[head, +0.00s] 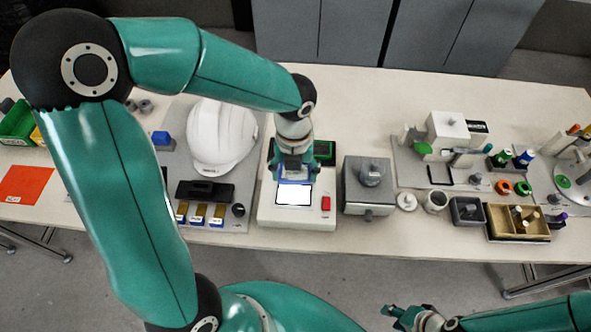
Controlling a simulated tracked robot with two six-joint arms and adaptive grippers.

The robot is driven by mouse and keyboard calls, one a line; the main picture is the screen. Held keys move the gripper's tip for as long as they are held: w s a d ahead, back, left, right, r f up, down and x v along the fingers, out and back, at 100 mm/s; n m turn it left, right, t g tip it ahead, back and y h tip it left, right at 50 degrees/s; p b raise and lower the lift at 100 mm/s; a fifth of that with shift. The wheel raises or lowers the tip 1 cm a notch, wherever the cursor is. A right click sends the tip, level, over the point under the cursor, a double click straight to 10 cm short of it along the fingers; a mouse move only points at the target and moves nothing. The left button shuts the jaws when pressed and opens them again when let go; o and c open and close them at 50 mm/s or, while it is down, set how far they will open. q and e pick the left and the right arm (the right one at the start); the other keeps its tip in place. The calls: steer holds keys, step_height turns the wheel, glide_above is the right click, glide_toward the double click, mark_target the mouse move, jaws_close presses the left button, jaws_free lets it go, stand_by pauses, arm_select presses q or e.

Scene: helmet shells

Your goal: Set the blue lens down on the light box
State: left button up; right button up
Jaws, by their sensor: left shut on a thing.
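The light box (266,214) is a pale box on the table, with a lit white panel (293,194) on top and a red button (325,203) at its right. My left gripper (295,174) reaches down over the back part of the panel, shut on the blue lens. Only some blue shows at its fingertips (311,177); the fingers hide most of the lens. I cannot tell whether the lens touches the panel. My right gripper (396,314) is low in the picture, away from the table; its jaw opening is unclear.
A white helmet (219,134) stands left of the light box, with a black case (205,191) and several blue-and-yellow blocks in front. A grey metal box (368,187) stands close on the right. A green-edged dark box (324,153) is just behind. Bare table lies along the front.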

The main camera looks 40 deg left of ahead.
mark_target(295, 196)
arm_select(q)
steer(key=shift+f+b, duration=3.3)
steer(key=shift+f, duration=0.2)
steer(key=shift+f+b, duration=0.35)
steer(key=shift+f, duration=0.15)
steer(key=o, duration=1.2)
steer(key=shift+r, duration=0.1)
